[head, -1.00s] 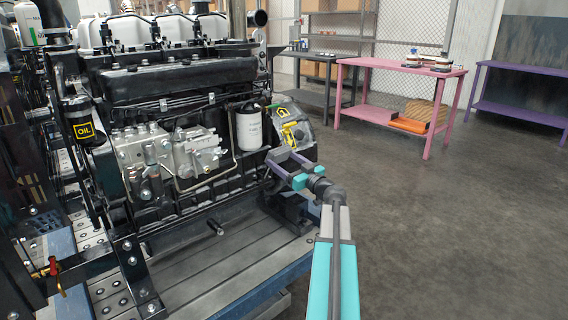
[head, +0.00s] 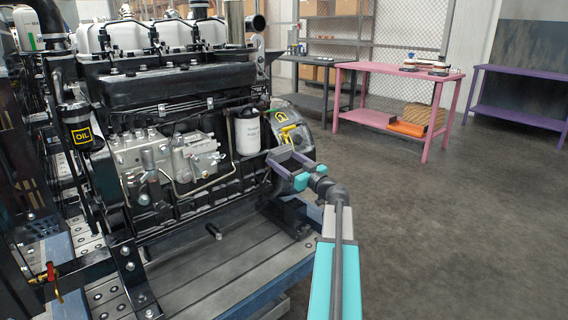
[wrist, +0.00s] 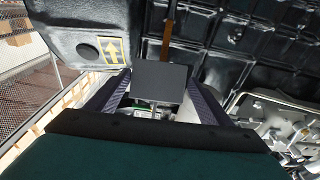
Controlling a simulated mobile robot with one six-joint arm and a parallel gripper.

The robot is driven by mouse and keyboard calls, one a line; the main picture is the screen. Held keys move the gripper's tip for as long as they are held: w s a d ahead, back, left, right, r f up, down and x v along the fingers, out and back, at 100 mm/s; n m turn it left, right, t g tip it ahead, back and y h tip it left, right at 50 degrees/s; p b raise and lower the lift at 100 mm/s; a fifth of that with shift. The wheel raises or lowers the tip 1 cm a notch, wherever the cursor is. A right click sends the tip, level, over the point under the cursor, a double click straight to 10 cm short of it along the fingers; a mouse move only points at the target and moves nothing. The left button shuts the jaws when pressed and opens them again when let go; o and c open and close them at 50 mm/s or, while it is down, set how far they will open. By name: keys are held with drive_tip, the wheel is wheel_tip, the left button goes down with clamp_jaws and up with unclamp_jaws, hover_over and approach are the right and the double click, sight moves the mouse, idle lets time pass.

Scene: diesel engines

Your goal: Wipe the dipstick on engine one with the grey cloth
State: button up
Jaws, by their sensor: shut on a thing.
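My gripper (head: 282,161) is at the right end of the near engine (head: 180,90), low in front of its rounded end housing. In the wrist view, its two dark fingers close on a flat dark grey square (wrist: 160,80), which looks like the grey cloth. The cloth hides what is directly behind it. A thin brownish strip (wrist: 168,38) stands behind the cloth in the wrist view.
A white filter (head: 248,131) and metal pump parts (head: 165,155) are on the engine left of the gripper. An oil-labelled canister (head: 80,130) is farther left. Open floor (head: 430,230) lies right. A pink table (head: 395,70) stands behind.

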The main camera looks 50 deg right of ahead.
drive_tip(key=shift+s+a+r, duration=0.1)
drive_tip(key=shift+s+r, duration=0.15)
drive_tip(key=shift+r, duration=0.45)
drive_tip(key=shift+s+r, duration=0.25)
drive_tip(key=shift+r, duration=0.4)
drive_tip(key=shift+s+f+b, duration=0.6)
drive_tip(key=shift+s+b, duration=0.25)
drive_tip(key=shift+b, duration=0.1)
drive_tip(key=shift+f, duration=0.1)
drive_tip(key=shift+w+f+b, duration=0.45)
drive_tip(key=shift+f+b, duration=0.35)
drive_tip(key=shift+b, duration=0.2)
drive_tip(key=shift+w+f+b, duration=0.5)
drive_tip(key=shift+f+b, duration=0.25)
drive_tip(key=shift+b, duration=0.25)
drive_tip(key=shift+w+f+b, duration=0.45)
drive_tip(key=shift+f+b, duration=0.35)
drive_tip(key=shift+b, duration=0.2)
drive_tip(key=shift+w+r+b, duration=0.4)
drive_tip(key=shift+w+r, duration=0.05)
drive_tip(key=shift+w, duration=0.25)
drive_tip(key=shift+s+r, duration=0.1)
drive_tip(key=shift+r, duration=0.1)
